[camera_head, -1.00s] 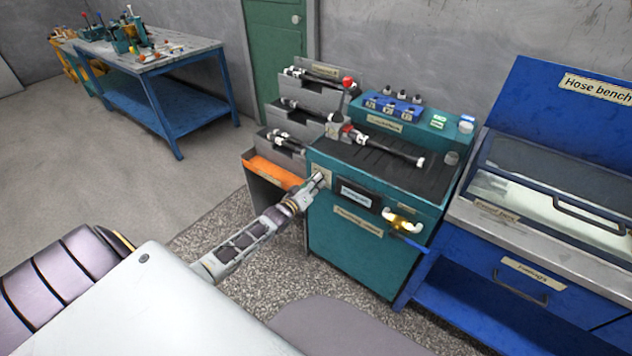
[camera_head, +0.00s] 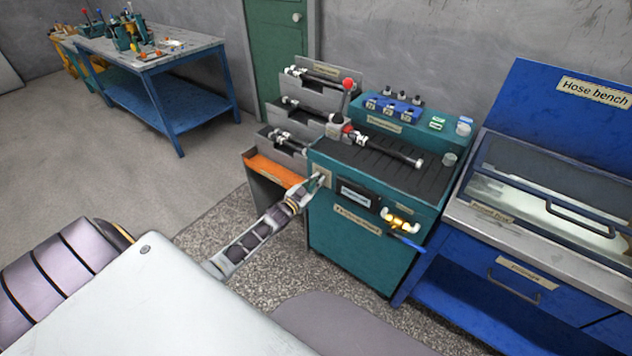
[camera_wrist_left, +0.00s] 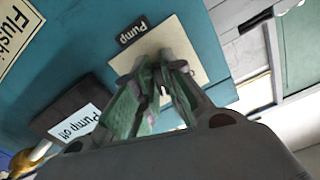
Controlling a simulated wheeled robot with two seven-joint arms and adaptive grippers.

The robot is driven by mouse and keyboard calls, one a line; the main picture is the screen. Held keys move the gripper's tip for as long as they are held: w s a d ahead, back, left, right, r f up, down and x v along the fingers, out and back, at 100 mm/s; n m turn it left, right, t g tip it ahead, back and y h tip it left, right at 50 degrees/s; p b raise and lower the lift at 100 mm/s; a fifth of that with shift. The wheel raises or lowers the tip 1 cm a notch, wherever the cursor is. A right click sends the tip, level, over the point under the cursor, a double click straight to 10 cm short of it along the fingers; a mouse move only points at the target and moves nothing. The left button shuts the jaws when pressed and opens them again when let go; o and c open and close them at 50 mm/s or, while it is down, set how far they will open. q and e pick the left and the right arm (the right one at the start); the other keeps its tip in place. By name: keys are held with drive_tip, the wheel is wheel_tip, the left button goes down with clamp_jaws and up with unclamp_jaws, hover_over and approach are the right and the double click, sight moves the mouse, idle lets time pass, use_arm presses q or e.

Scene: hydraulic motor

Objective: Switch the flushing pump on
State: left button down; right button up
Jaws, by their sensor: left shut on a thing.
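The flushing unit (camera_head: 372,240) is a teal cabinet with a small beige switch plate at the left of its front, labelled "Pump". The plate (camera_wrist_left: 195,45) shows large in the left wrist view. My left gripper (camera_head: 318,181) reaches it from the front left. Its fingertips (camera_wrist_left: 165,85) are shut on the pump switch at the plate, and they hide most of that switch. The dark display (camera_head: 357,195) is right of the plate; in the left wrist view its screen (camera_wrist_left: 75,124) reads "Pump off". My right gripper is not in view.
A brass valve with a blue handle (camera_head: 405,240) sticks out at the cabinet's front right. A hose (camera_head: 385,148) lies on its ribbed top. Grey hose trays (camera_head: 315,95) stand behind left, the blue hose bench (camera_head: 520,245) at right. Floor is clear at left.

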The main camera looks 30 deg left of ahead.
use_arm(q)
drive_tip(key=m, duration=0.3)
drive_tip(key=r+m, duration=0.1)
drive_tip(key=m, duration=0.1)
drive_tip(key=shift+w+a+m, duration=0.1)
drive_tip(key=shift+w+m, duration=0.1)
drive_tip(key=shift+m, duration=0.2)
drive_tip(key=c, duration=1.5)
unclamp_jaws()
drive_tip(key=shift+f, duration=0.2)
drive_tip(key=s, duration=1.2)
drive_tip(key=shift+a+f, duration=0.15)
drive_tip(key=shift+a, duration=0.2)
